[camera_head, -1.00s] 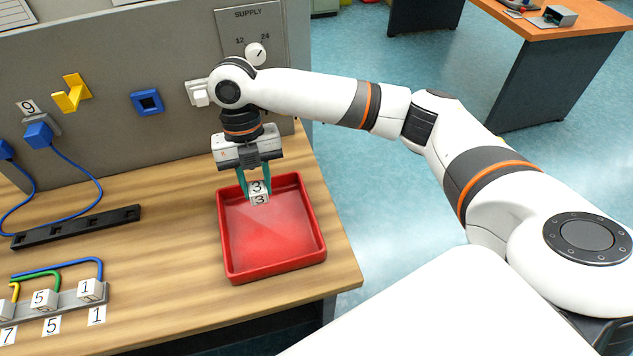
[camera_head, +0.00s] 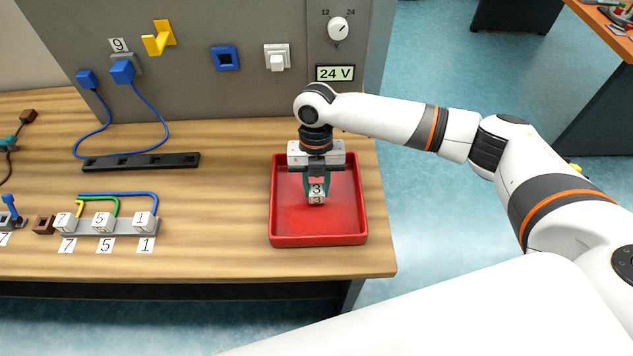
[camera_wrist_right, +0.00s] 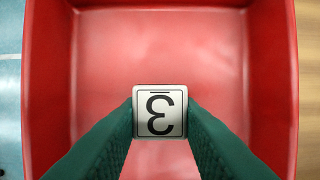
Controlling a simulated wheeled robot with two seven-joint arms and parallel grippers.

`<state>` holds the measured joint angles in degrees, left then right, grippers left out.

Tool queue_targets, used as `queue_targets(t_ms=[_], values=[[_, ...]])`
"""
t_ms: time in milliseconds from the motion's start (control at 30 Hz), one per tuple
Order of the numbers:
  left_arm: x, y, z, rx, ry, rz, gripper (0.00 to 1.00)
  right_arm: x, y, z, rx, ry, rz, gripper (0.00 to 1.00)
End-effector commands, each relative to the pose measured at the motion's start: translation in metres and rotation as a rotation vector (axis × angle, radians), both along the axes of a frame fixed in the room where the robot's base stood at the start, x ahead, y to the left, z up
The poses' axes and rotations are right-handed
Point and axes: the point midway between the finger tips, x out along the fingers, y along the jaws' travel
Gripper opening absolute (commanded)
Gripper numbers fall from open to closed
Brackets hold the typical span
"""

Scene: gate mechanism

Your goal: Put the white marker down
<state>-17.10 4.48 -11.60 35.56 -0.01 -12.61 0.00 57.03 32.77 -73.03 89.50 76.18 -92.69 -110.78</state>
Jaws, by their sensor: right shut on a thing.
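The white marker (camera_head: 317,195) is a small white block with a black 3 on its faces. My right gripper (camera_head: 317,190) is shut on it, with its teal fingers on either side. The marker is over the red tray (camera_head: 277,225), inside its outline; I cannot tell whether it touches the floor. In the right wrist view the marker (camera_wrist_right: 160,111) sits between the fingertips, its 3 upside down, with bare red tray floor around it. My left gripper is not in view.
Left of the tray, a grey rack (camera_head: 110,228) holds white blocks numbered 7, 5 and 1. A black strip (camera_head: 140,162) lies behind it. A grey panel with a 24 V display (camera_head: 335,73) stands at the back. The bench's right edge is just beyond the tray.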

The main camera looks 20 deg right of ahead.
Motion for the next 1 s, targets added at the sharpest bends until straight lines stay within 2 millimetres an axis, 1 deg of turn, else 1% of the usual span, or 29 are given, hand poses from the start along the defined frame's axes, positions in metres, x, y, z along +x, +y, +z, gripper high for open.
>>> queue_targets(t_ms=[167, 200, 267, 300, 333, 600, 733, 867, 1000], values=[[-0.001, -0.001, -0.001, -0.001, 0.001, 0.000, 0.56, 0.000, 0.000, -0.002, 0.000, 0.000, 0.000, 0.06], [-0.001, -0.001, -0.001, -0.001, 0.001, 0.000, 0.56, 0.000, 0.000, -0.003, 0.000, 0.000, 0.000, 0.32], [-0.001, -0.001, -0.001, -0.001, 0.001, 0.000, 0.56, 0.000, 0.000, -0.002, 0.000, -0.001, 0.000, 0.41], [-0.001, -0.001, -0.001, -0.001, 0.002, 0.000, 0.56, 0.000, 0.000, -0.002, 0.000, 0.000, 0.000, 0.48], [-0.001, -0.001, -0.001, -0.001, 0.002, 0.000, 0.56, 0.000, 0.000, -0.002, 0.000, 0.000, 0.000, 0.52], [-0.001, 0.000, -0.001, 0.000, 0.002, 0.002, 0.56, 0.000, 0.000, -0.001, 0.000, -0.001, 0.000, 0.52], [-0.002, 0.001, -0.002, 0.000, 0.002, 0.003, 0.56, 0.002, 0.000, 0.006, 0.001, -0.002, 0.000, 0.52], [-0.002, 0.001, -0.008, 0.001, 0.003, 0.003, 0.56, 0.008, -0.002, 0.027, 0.001, -0.004, 0.000, 0.52], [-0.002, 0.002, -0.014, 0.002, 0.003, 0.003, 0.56, 0.016, -0.003, 0.057, 0.002, -0.006, -0.001, 0.52]])
